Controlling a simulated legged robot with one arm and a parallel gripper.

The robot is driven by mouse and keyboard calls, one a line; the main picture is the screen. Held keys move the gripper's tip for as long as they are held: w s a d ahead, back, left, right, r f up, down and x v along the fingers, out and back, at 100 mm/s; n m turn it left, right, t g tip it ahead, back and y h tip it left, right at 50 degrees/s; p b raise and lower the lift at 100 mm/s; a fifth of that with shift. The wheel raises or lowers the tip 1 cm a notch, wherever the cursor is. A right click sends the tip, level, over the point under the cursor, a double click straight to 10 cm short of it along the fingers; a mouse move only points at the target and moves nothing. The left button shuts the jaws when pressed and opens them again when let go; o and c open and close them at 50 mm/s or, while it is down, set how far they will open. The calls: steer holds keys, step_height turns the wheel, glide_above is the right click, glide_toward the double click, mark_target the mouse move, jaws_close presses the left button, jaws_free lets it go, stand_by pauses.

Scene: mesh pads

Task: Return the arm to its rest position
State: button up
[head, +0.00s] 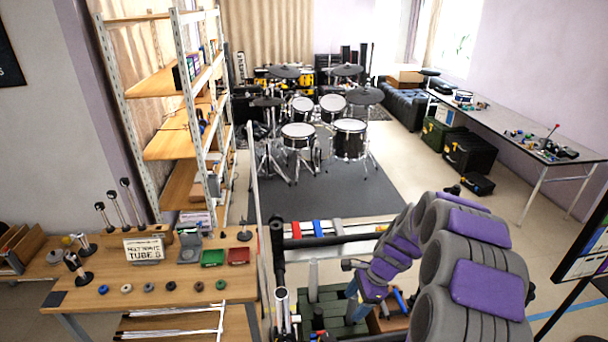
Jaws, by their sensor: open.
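My arm (480,285), grey with purple pads, rises from the lower right, bends, and reaches down and left. My gripper (358,292) is at the lower end of the arm, in front of a green crate (330,316) with slatted sides. It is open, but its fingers are small and partly hidden by the arm's last purple link. I see nothing held in it. The gripper is to the right of the wooden table (190,292) and apart from it.
The wooden table bears a sign (144,249), small trays (213,258), several rings and upright stands. A tall shelf (165,145) stands behind it. A drum kit (320,130) is on a dark rug (320,200). A long desk (510,130) lines the right wall.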

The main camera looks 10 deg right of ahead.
steer(key=s+a+r+n+g+h+b, duration=0.1)
steer(key=s+a+r+n+b, duration=0.3)
steer(key=s, duration=0.3)
steer(key=s+a+r+n+b, duration=0.1)
steer(key=s+a+r+n, duration=0.3)
steer(key=s+n, duration=0.15)
steer(key=s+n+h+b, duration=0.3)
steer(key=s+n+b, duration=0.3)
steer(key=s, duration=1.6)
steer(key=shift+d+r+n+g, duration=0.15)
steer(key=shift+d+n+g, duration=0.25)
steer(key=shift+n, duration=0.85)
